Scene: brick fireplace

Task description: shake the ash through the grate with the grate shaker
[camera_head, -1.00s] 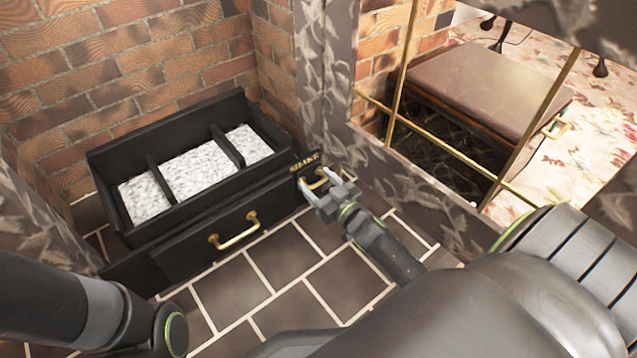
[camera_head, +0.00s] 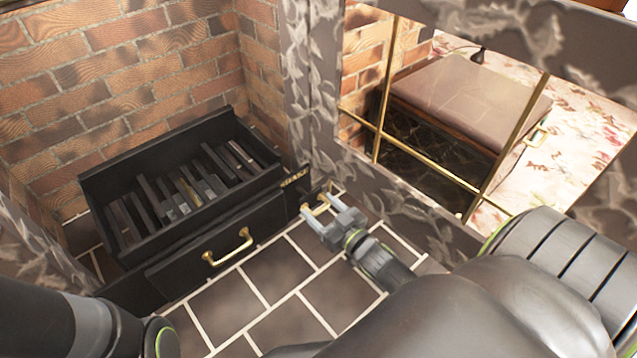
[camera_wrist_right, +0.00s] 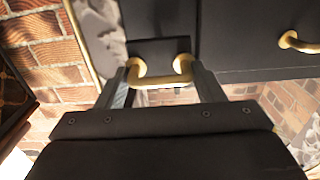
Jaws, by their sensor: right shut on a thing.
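The black fireplace grate (camera_head: 262,197) stands in the brick alcove in the head view. Its dark bars (camera_head: 172,200) show bare inside the box, and no white ash is visible on them. The grate shaker is a small brass handle (camera_head: 316,208) at the right end of the front, beside a gold label (camera_head: 294,178). My right gripper (camera_wrist_right: 160,85) is shut on this brass handle, with one finger at each end of it in the wrist view. My left gripper is out of view; only part of my left arm shows at the lower left.
A larger brass handle (camera_head: 228,247) is on the black ash drawer (camera_head: 182,266) below the grate. Dark floor tiles (camera_head: 278,275) lie clear in front. A brass-framed opening with a brown padded bench (camera_head: 470,98) beyond is at the right.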

